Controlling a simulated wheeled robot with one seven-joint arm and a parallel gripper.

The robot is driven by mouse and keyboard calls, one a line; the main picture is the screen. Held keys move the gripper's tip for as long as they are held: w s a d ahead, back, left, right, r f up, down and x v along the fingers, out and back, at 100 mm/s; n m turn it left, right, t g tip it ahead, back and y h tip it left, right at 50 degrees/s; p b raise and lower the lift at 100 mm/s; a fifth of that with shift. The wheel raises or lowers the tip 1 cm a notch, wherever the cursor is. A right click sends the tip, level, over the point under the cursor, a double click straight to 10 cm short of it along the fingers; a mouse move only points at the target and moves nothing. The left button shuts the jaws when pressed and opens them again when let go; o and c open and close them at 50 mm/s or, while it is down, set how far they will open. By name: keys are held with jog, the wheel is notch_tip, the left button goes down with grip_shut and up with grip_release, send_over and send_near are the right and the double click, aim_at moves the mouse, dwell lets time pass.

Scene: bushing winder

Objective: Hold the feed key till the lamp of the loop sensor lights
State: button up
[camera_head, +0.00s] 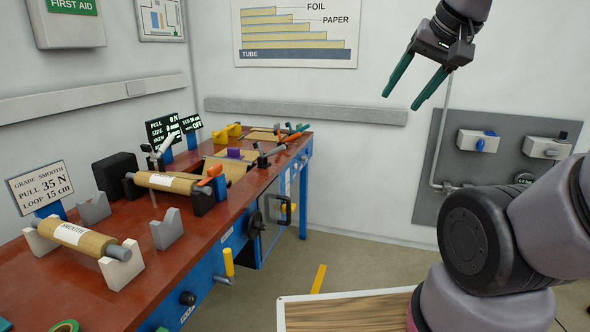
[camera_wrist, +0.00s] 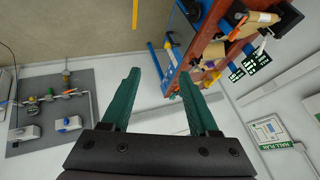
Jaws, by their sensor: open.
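My gripper (camera_head: 401,101) is open and empty, high in front of the back wall, right of the red-topped winder bench (camera_head: 222,222) and clear of it. In the wrist view its two green fingers (camera_wrist: 160,76) stand apart with nothing between. A black round knob (camera_head: 188,298) with a small unreadable label sits on the blue bench front; I cannot tell if it is the feed key. A paper roll (camera_head: 168,182) is mounted beside a black box (camera_head: 117,176). Dark displays (camera_head: 163,130) with light text stand behind it. I cannot make out the loop sensor or a lit lamp.
A spare roll (camera_head: 74,236) rests on white cradles. A sign (camera_head: 41,188) reads pull 35 N, loop 15 cm. A grey wall panel (camera_head: 490,165) stands right.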

dwell(0.3)
grip_shut()
dwell(1.6)
